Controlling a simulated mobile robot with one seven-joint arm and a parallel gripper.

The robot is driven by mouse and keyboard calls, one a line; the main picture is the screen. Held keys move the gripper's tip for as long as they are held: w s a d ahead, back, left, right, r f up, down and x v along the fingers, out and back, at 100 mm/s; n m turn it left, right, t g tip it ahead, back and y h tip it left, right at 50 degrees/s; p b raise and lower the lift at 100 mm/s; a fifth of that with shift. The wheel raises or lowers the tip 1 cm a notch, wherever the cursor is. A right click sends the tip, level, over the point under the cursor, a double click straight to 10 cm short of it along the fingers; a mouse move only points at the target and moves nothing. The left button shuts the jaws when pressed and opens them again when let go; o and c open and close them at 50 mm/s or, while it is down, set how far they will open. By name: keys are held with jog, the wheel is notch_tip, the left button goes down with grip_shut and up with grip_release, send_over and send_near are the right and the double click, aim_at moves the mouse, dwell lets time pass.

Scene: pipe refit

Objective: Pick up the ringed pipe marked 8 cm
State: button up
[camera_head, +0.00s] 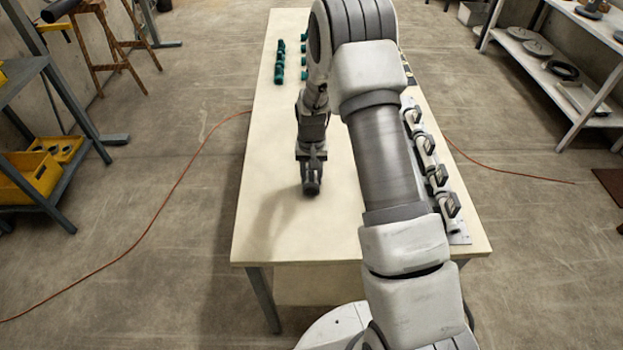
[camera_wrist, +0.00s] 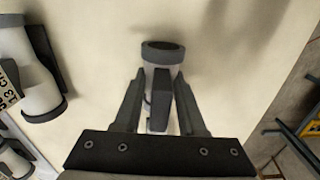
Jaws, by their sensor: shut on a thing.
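My gripper (camera_wrist: 161,80) is shut on a short white pipe (camera_wrist: 160,62) with a dark ring at its far end. The fingers press on both sides of it; its near part is partly hidden between them. No marking on this pipe can be read. In the head view my gripper (camera_head: 312,172) points down over the bare left front part of the table, with the pipe's dark end (camera_head: 312,188) low beneath it. I cannot tell whether the pipe touches the tabletop. Another white pipe (camera_wrist: 38,95), labelled 13 cm, shows at the left of the wrist view.
A row of white fittings with dark tags (camera_head: 439,178) stands on a grey plate along the table's right side, partly behind my arm. Several green pieces (camera_head: 280,62) stand at the back left. The table's (camera_head: 285,235) front left is clear.

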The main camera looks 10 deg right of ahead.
grip_shut()
jog(key=shift+r, duration=0.1)
